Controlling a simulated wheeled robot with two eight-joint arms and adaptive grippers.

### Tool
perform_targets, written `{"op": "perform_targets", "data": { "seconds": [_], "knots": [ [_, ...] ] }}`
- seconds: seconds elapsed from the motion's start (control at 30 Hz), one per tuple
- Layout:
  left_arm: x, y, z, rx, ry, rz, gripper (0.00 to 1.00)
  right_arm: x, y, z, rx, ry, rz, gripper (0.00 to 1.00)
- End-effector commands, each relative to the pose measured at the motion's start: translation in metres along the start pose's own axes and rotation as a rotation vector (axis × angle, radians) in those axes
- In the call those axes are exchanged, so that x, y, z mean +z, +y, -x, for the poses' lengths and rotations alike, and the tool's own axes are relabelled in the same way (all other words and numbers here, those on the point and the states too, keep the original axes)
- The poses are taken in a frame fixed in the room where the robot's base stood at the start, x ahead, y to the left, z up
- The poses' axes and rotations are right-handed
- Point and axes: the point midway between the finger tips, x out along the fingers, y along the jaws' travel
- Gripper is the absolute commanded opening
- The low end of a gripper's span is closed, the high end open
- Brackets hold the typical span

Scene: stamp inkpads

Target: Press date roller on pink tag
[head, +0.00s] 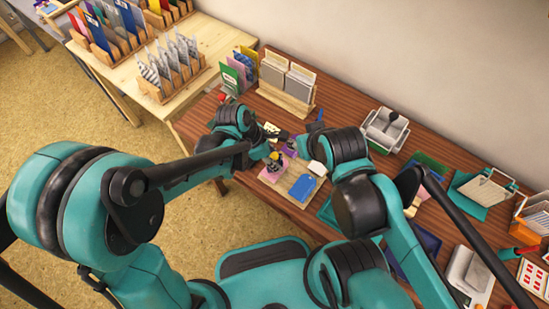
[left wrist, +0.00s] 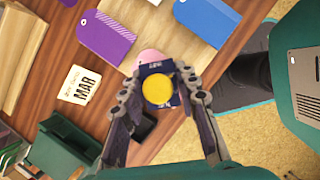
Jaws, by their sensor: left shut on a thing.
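My left gripper (left wrist: 161,92) is shut on the date roller (left wrist: 158,88), a dark blue stamp with a round yellow top. The pink tag (left wrist: 152,56) shows just past the roller in the left wrist view, mostly hidden by it. I cannot tell whether the roller touches the tag. In the head view the left gripper (head: 275,160) is over the front left of the wooden board, and the pink tag (head: 268,175) is partly covered.
A purple tag (left wrist: 107,36) and a blue tag (left wrist: 208,18) lie on the wooden board (left wrist: 150,20). A card marked MAR (left wrist: 77,85) lies on the brown table. A green box (left wrist: 62,145) stands close by. A wooden card rack (head: 287,88) stands behind.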

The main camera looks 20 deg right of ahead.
Motion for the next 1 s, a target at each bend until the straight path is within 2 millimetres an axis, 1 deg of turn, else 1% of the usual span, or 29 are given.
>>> {"op": "perform_targets", "data": {
  "seconds": [0.8, 1.0],
  "knots": [
    [-0.0036, 0.0001, -0.0090, 0.000, 0.000, 0.000, 0.02, 0.0051, 0.0000, -0.0072, 0.000, 0.000, 0.000, 0.40],
    [-0.0035, 0.0000, -0.0085, 0.000, 0.000, 0.000, 0.02, 0.0048, 0.0000, -0.0067, 0.000, 0.000, 0.000, 0.40]
  ]
}}
